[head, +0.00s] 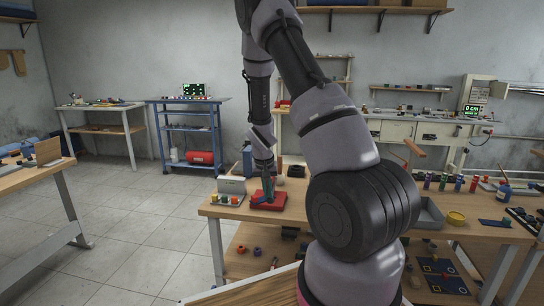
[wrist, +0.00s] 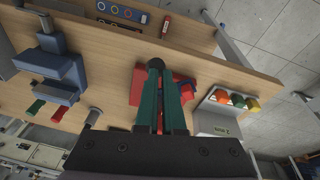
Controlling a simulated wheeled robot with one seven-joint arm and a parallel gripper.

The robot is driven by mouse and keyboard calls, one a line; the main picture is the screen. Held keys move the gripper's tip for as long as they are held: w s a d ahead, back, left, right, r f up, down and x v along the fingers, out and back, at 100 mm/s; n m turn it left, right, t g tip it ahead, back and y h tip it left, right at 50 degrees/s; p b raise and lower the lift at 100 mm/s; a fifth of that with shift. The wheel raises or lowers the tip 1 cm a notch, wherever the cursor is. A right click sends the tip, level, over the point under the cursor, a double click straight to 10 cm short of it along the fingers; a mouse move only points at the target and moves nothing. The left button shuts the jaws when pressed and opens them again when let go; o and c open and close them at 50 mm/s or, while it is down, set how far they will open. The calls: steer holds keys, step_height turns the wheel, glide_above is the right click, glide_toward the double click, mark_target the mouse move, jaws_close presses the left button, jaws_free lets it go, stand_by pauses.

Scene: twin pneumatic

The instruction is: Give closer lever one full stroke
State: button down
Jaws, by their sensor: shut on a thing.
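The closer (head: 274,204) is a red device on the wooden bench, below my gripper in the head view. In the wrist view the red closer (wrist: 184,85) shows behind and beside my fingers. My gripper (wrist: 157,68) has two long dark green fingers, close together and shut on the lever. A dark round knob (wrist: 155,63) shows at the fingertips; it appears to be the lever's end. The rest of the lever is mostly hidden by the fingers. In the head view my gripper (head: 267,188) points down onto the closer; the lever's angle cannot be told there.
A pale box with orange, green and yellow knobs (wrist: 220,121) stands beside the closer. A blue-grey vise-like device (wrist: 52,68) stands on its other side. The bench's front edge is near.

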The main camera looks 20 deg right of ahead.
steer(key=shift+s+f, duration=0.35)
steer(key=shift+f, duration=0.05)
step_height(320, 180, up, 4)
steer(key=w+r, duration=0.1)
steer(key=w, duration=0.1)
steer(key=s+a+r, duration=0.4)
steer(key=s+r, duration=0.1)
steer(key=s, duration=0.1)
steer(key=shift+a+r, duration=0.15)
steer(key=shift+a, duration=0.15)
steer(key=s+a+r+t+y, duration=0.1)
steer(key=s+r, duration=0.2)
steer(key=r, duration=0.6)
steer(key=s+a+r+t+y, duration=0.15)
steer(key=s+r, duration=0.25)
steer(key=r, duration=0.4)
steer(key=s+a+r+t+y, duration=0.1)
steer(key=s+a+r+t, duration=0.2)
steer(key=s+r, duration=0.8)
steer(key=s, duration=0.2)
steer(key=shift+s+r+n, duration=0.25)
steer(key=shift+s+n, duration=0.05)
